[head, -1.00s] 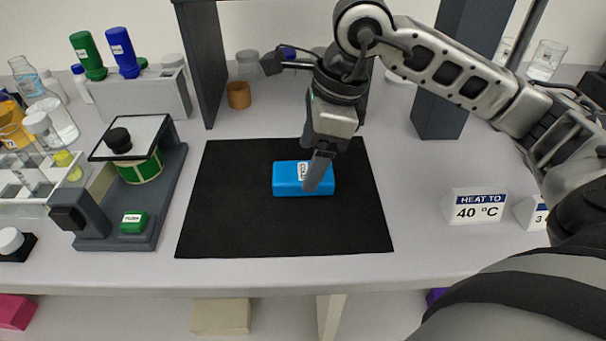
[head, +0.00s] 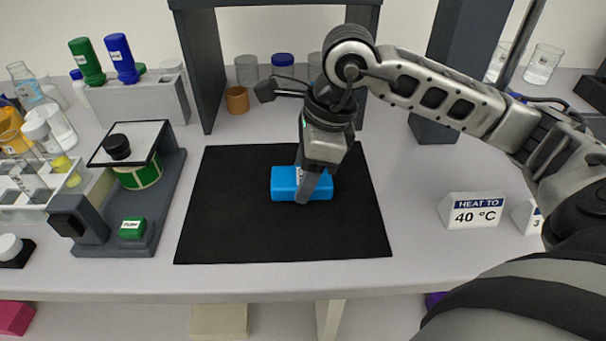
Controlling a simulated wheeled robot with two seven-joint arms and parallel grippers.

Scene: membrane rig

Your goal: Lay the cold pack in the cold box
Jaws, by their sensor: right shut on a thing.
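The cold pack is a blue block (head: 284,183) with a white label that my gripper partly covers. It lies on the black mat (head: 230,228) in the middle of the bench. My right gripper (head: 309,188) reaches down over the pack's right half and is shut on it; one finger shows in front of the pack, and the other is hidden. The pack still appears to rest on the mat. My left gripper is not in view. I see nothing that I can identify as the cold box.
A dark frame (head: 200,75) stands behind the mat, with an orange cup (head: 237,100) beside its left post. The mat's front half is clear.

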